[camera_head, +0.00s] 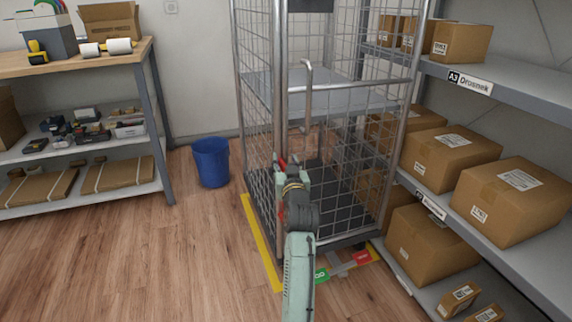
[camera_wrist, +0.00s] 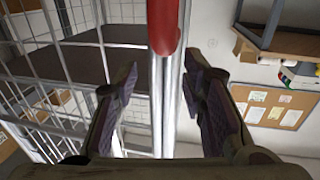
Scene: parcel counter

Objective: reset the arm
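My arm reaches forward from the bottom centre of the head view, with my gripper (camera_head: 287,165) in front of the near left post of a wire roll cage (camera_head: 279,90). In the wrist view my gripper (camera_wrist: 160,82) is open, its two dark fingers wide apart. A bright metal post (camera_wrist: 166,105) shows in the gap between the fingers, with a red part (camera_wrist: 165,25) above it. I see nothing held. I cannot tell whether the fingers touch the post.
A blue bin (camera_head: 211,162) stands left of the cage. A workbench (camera_head: 90,60) is at the left; a shelf (camera_head: 500,90) with cartons (camera_head: 450,157) is close on the right. Yellow floor tape (camera_head: 262,245) runs beside the cage. The wooden floor (camera_head: 130,260) at front left is clear.

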